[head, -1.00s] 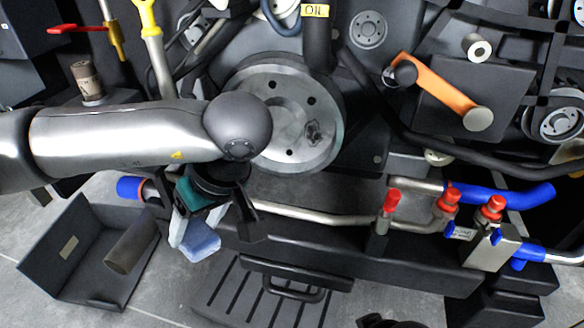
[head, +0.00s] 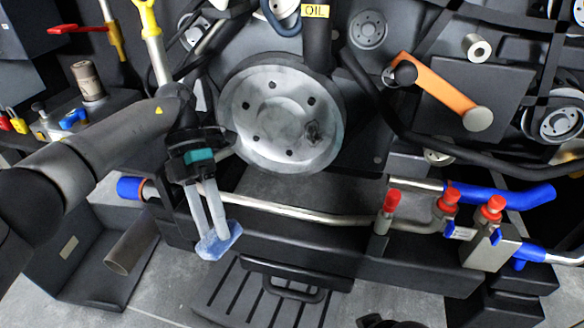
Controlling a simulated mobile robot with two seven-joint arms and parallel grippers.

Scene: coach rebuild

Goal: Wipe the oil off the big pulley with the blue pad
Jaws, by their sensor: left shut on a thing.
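The big pulley (head: 262,100) is a large grey disc with several bolt holes, left of centre in the head view. A dark oil smear (head: 313,132) shows on its right side. My left gripper (head: 211,229) points down, below and left of the pulley. It is shut on the blue pad (head: 218,240), which hangs at its fingertips, apart from the pulley. My right gripper is not in view.
A metal pipe (head: 300,214) runs below the pulley towards red-capped valves (head: 393,200) and a blue hose (head: 505,195). An orange lever (head: 437,83) stands at right. A dark open box (head: 85,285) sits at lower left. A slotted step (head: 255,295) lies below.

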